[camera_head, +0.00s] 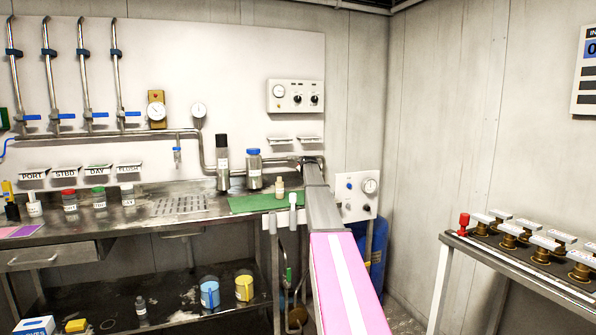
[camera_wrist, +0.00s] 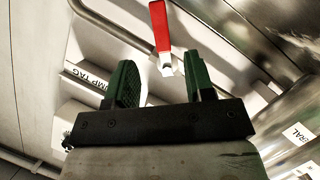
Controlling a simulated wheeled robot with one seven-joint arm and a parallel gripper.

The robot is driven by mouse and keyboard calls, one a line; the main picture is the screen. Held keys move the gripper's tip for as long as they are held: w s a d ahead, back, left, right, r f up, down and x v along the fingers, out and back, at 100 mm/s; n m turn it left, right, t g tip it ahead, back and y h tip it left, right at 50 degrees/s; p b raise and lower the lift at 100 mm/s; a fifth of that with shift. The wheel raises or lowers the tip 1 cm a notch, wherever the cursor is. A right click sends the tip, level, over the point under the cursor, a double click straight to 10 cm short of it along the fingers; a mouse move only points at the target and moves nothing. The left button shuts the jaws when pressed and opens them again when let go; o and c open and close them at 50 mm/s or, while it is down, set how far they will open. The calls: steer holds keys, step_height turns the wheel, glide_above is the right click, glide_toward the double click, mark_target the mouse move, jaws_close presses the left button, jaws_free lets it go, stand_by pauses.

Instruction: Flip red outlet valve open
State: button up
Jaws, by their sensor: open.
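A red valve handle (camera_wrist: 160,27) shows at the top centre of the wrist view, with its upper end cut off by the frame. Its lower end meets a pale metal fitting (camera_wrist: 167,70). My gripper (camera_wrist: 161,78) has two green fingers spread apart, with nothing held between them. The fitting shows in the gap between the fingers, and the red handle lies beyond it. I cannot tell how far the fingertips are from the handle. In the head view my pink and grey arm reaches toward the bench's right end, and I cannot make out the red handle there.
A steel bench carries a green mat (camera_head: 262,202), a blue-capped jar (camera_head: 254,170) and a black-topped bottle (camera_head: 222,165) left of my arm. A gauge panel (camera_head: 357,196) is close on the right.

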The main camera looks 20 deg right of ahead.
steer(key=x, duration=1)
steer(key=shift+w, duration=0.2)
jaws_close()
